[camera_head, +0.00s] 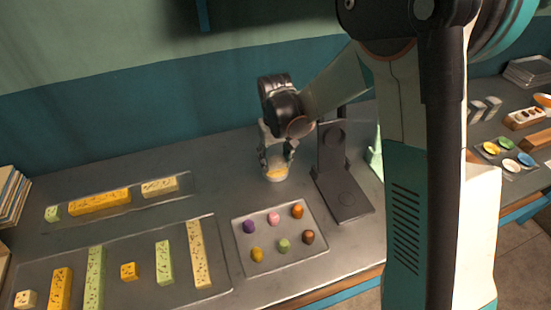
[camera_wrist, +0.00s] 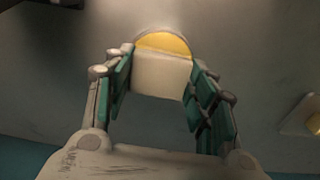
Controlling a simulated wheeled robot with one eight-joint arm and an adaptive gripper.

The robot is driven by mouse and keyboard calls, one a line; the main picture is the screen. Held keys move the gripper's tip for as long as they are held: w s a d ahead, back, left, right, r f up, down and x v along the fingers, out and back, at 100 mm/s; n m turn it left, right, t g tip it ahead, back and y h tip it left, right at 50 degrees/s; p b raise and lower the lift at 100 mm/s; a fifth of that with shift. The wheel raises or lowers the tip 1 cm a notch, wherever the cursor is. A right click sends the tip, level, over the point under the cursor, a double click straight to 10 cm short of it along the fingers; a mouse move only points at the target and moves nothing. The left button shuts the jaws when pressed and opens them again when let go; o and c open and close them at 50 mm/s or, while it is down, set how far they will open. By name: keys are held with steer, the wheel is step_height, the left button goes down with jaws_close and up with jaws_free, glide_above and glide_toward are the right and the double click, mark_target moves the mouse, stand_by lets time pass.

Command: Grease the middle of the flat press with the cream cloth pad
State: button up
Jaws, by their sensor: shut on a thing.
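My gripper (camera_head: 277,152) points down over a small round dish (camera_head: 276,177) with yellow contents, just left of the flat press. It is shut on the cream cloth pad (camera_wrist: 160,74), which shows as a pale block between the fingers in the wrist view. The yellow contents (camera_wrist: 164,42) show just beyond the pad. I cannot tell whether the pad touches them. The flat press (camera_head: 350,207) stands open, its dark lower plate lying flat and its upper plate (camera_head: 333,150) upright behind. The fingers mostly hide the pad in the head view.
A tray (camera_head: 241,256) with several small coloured lumps lies in front of the dish and press. Trays (camera_head: 218,283) of speckled coloured bars lie to the left. A tray of coloured dishes (camera_head: 507,143) is at far right.

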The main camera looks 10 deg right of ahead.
mark_target(276, 160)
stand_by(0.4)
steer(key=shift+r+p, duration=2.15)
steer(key=shift+r, duration=1.35)
